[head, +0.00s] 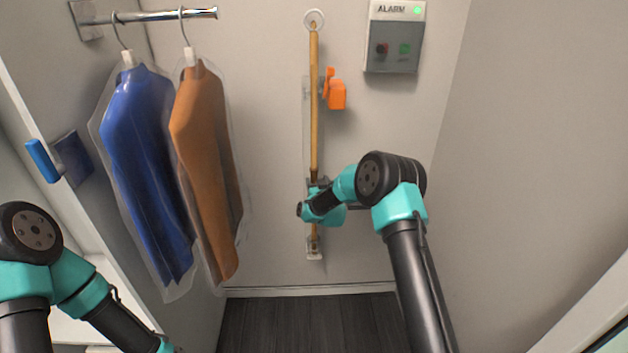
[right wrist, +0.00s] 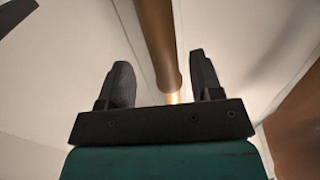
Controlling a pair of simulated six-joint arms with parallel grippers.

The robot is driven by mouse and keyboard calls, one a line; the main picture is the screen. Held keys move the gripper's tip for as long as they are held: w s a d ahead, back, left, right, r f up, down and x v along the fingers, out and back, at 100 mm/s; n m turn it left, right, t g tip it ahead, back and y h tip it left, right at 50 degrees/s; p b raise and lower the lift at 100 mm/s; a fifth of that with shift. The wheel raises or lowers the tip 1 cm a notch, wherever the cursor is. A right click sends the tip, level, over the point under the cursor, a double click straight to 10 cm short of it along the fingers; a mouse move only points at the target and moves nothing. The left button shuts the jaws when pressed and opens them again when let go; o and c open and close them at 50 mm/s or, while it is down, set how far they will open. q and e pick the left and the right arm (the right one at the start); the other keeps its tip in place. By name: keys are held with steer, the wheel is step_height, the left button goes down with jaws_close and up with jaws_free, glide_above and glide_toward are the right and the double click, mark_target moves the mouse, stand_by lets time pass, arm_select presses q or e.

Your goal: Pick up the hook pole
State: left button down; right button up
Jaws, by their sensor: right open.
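The hook pole (head: 314,110) is a long wooden stick standing upright against the back wall. Its top is at a round white holder (head: 314,19) and its lower end is at a small bracket (head: 314,250). My right gripper (head: 318,187) is at the pole's lower part and hides some of it. In the right wrist view the open fingers (right wrist: 162,85) stand on either side of the pole (right wrist: 158,40), with gaps showing beside it. My left arm is at the lower left of the head view; its gripper is at the bottom edge and its fingers do not show.
A blue garment (head: 145,165) and a brown garment (head: 205,170) in clear covers hang from a metal rail (head: 150,16) at left. An orange clip (head: 335,90) is beside the pole. An alarm box (head: 393,50) is on the wall. The dark floor (head: 300,322) is clear.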

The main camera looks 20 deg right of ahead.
mark_target(313, 174)
steer(key=shift+w+a+r, duration=0.15)
steer(key=shift+w, duration=2.45)
jaws_close()
